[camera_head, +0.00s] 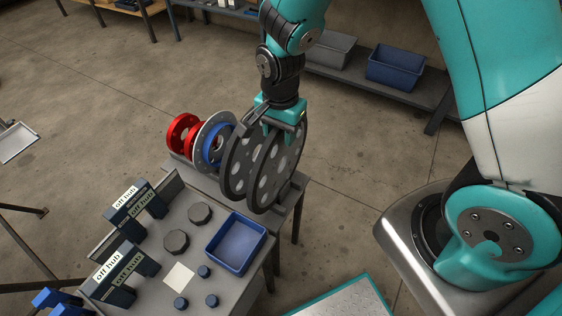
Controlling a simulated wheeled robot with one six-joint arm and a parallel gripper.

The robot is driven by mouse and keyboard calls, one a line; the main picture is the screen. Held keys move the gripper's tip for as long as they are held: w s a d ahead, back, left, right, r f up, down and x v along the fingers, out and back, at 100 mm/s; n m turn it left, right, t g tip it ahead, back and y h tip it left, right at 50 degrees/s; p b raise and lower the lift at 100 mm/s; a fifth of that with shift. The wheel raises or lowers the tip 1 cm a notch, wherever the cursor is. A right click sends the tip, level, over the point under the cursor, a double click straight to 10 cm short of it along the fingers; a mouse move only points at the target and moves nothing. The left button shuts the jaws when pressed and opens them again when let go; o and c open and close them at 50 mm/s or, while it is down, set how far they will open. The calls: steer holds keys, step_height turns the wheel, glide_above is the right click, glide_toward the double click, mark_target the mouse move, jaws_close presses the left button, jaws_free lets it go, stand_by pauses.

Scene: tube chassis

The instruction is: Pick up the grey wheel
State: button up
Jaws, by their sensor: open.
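The grey wheel (246,166) appears as two dark grey discs with round pale holes, standing upright side by side at the end of a grey bench. I cannot tell whether the discs are one wheel or two. My gripper (276,128) comes down from above at their top edge, with its jaws open. The fingers overlap the upper part of the discs in the picture, and I cannot tell whether they touch. The hub and lower support are mostly hidden by the discs.
Left of the discs are a red wheel (183,134), a light grey flange (203,133) and a blue ring (217,158). The bench in front holds a blue tray (209,248), dark knobs and "off hub" stands (126,262).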

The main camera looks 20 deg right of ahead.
jaws_close()
steer(key=shift+r, duration=0.1)
stand_by(1.3)
